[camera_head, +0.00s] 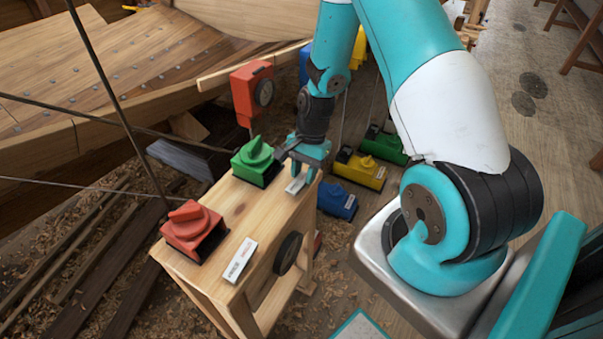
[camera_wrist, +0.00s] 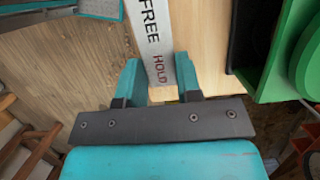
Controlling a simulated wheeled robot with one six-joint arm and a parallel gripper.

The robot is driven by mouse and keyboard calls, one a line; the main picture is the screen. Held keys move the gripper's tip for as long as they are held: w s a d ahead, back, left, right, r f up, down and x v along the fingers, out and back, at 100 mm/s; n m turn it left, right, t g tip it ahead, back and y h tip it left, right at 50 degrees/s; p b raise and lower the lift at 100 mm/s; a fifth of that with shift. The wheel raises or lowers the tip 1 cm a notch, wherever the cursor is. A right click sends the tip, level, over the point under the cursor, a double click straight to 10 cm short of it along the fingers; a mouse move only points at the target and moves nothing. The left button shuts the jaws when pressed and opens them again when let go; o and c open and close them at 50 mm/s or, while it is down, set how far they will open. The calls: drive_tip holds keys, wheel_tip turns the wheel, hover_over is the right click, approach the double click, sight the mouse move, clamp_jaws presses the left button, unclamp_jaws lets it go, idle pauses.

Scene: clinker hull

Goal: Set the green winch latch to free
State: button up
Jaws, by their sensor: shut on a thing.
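The green winch latch (camera_head: 253,160) sits on the far end of the wooden bench, a green block with a raised turning knob on top. Its green side (camera_wrist: 272,70) shows at the right of the wrist view; its knob setting is hard to read. My gripper (camera_head: 295,172) is right of the latch, pointing down, apart from the knob. Its fingers (camera_wrist: 158,78) are shut on the white label plate (camera_wrist: 157,35), which reads FREE and HOLD. A pale end of that plate (camera_head: 295,186) shows below my gripper in the head view.
A red latch (camera_head: 192,231) and a second white label (camera_head: 240,260) are on the bench's near end (camera_head: 212,280). A red box (camera_head: 252,92) stands behind the green latch. Yellow (camera_head: 360,169) and blue (camera_head: 337,200) winches lie to the right. Dark lines cross at left.

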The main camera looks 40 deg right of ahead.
sight(300, 183)
drive_tip(key=shift+s+a+r+t+h, duration=0.15)
drive_tip(key=shift+t+h, duration=0.1)
drive_tip(key=shift+h, duration=0.45)
drive_tip(key=shift+s+a+r+t+h, duration=0.1)
drive_tip(key=shift+r+t+h, duration=0.1)
drive_tip(key=shift+h, duration=0.5)
drive_tip(key=shift+s+a+r+t+h, duration=0.1)
drive_tip(key=shift+t+h, duration=0.15)
drive_tip(key=shift+h, duration=0.45)
drive_tip(key=shift+s, duration=0.1)
drive_tip(key=o, duration=0.9)
drive_tip(key=shift+d, duration=0.1)
drive_tip(key=shift+r, duration=0.25)
drive_tip(key=r, duration=0.5)
drive_tip(key=a+r, duration=0.1)
drive_tip(key=r, duration=0.5)
drive_tip(key=a+r, duration=0.1)
drive_tip(key=r, duration=0.5)
drive_tip(key=shift+s, duration=0.2)
